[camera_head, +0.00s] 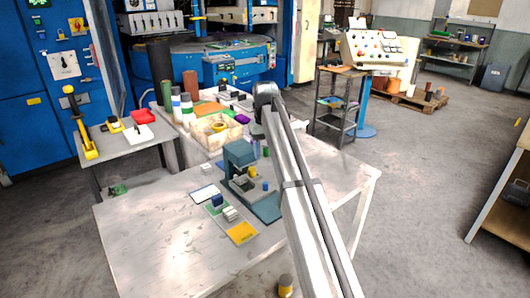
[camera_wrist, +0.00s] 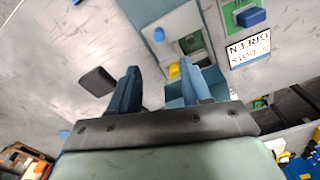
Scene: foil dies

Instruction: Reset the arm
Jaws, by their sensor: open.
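My gripper (camera_wrist: 161,82) is open and empty in the wrist view, with its two blue fingers apart. It hangs over the table with the teal press (camera_head: 265,208) beyond the fingers. In the head view my arm runs up from the bottom right, and the gripper itself is mostly hidden behind it. A yellow piece (camera_head: 252,172) and a blue piece (camera_head: 265,186) show at the press. The yellow piece also shows beyond the fingers in the wrist view (camera_wrist: 174,71). A blue block (camera_head: 217,201) and a whitish block (camera_head: 231,213) rest left of the press.
A yellow card (camera_head: 242,233) lies nearer the front. A wooden tray (camera_head: 200,133), bottles and rolls crowd the back. The table's front left is clear.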

